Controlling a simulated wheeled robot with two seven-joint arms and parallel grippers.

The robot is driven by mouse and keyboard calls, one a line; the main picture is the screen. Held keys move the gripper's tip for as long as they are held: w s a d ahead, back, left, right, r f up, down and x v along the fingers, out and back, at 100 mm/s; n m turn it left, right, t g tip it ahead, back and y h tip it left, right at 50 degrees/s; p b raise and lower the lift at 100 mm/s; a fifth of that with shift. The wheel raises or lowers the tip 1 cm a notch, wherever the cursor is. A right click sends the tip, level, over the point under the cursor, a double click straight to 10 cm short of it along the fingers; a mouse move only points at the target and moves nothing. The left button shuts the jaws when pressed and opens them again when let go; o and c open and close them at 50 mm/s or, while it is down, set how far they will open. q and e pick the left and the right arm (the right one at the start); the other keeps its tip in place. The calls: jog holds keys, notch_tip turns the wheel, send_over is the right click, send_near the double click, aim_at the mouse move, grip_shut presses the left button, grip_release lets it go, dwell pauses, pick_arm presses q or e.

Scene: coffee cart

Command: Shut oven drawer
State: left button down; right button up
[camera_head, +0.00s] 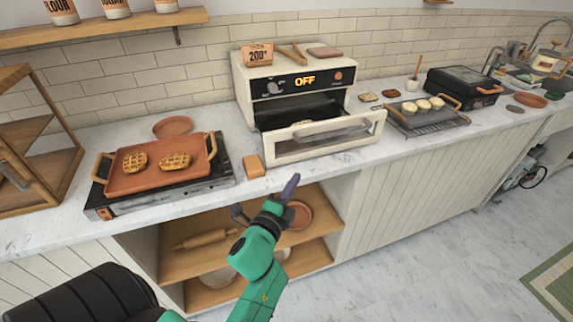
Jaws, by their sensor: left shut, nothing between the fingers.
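The white oven (297,79) stands on the counter against the tiled wall, its display reading OFF. Its drawer (318,146) is pulled out at the front, with a pale front frame and a dark interior. A small pale item seems to lie inside, but it is too small to make out. My left gripper (293,184) is shut and empty, in front of and below the drawer, near the counter's front edge. It appears apart from the drawer. My right gripper is not in view.
An orange tray (137,182) with two waffles sits on a hot plate to the left. A small orange block (254,166) lies beside the drawer. Open shelves (190,261) lie below the counter.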

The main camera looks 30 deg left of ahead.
pick_arm(q)
jog(key=w+a+p, duration=0.1)
jog(key=w, duration=0.3)
jog(key=w+a+p, duration=0.1)
jog(key=w+a, duration=0.1)
jog(key=w, duration=0.3)
jog(key=w+a+p, duration=0.1)
jog(key=w, duration=0.3)
jog(key=shift+w+a+f, duration=0.2)
jog(key=shift+w+f, duration=0.1)
jog(key=shift+w+a, duration=0.1)
jog(key=shift+a, duration=0.1)
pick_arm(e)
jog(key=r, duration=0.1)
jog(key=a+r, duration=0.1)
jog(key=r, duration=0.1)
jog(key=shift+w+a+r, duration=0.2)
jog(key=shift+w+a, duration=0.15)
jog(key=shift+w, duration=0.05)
pick_arm(q)
jog(key=shift+d, duration=0.1)
